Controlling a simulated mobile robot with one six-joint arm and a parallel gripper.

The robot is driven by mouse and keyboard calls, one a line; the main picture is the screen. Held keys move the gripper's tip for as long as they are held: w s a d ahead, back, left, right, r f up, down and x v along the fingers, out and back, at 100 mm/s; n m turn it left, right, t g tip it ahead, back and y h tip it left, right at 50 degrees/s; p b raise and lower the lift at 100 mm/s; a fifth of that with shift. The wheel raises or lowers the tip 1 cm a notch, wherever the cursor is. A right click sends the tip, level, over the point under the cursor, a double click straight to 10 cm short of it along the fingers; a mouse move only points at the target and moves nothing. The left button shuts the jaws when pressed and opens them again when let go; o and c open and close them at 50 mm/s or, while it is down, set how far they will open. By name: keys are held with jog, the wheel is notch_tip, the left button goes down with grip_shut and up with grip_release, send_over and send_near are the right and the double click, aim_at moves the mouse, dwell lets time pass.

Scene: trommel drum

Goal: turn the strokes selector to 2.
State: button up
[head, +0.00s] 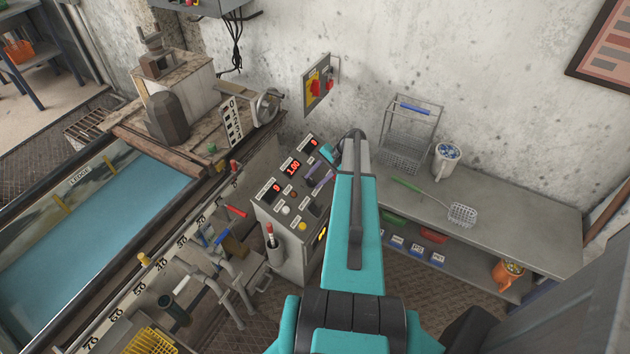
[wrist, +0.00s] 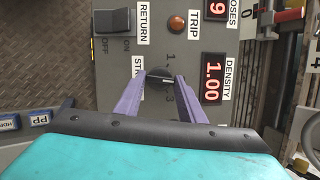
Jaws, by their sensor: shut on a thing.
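The strokes selector (wrist: 159,73) is a small dark knob on the grey control panel (wrist: 122,68), in the middle of the wrist view. Its label is partly hidden by a finger, and only "STR" reads. Small scale marks show beside the knob; I cannot tell clearly which one it points to. My gripper (wrist: 162,78) has its two purple fingers shut on the knob, one on each side. In the head view the gripper (head: 322,174) is at the panel's upper right, and the knob cannot be made out there.
Close to the knob are the red density display (wrist: 213,82) reading 1.00, the trip button (wrist: 177,23) and the on/off rocker switch (wrist: 112,21). A grey bench (head: 530,222) with a wire basket (head: 405,155) stands to the right. The blue water tank (head: 95,235) lies left.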

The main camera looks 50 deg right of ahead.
jog(key=shift+n+b, duration=0.55)
jog(key=shift+n, duration=0.25)
jog(key=o, duration=1)
jog(key=shift+o, duration=0.2)
jog(key=b+v, duration=0.2)
jog(key=v, duration=1.2)
jog(key=shift+w, duration=0.2)
jog(key=shift+s, duration=0.1)
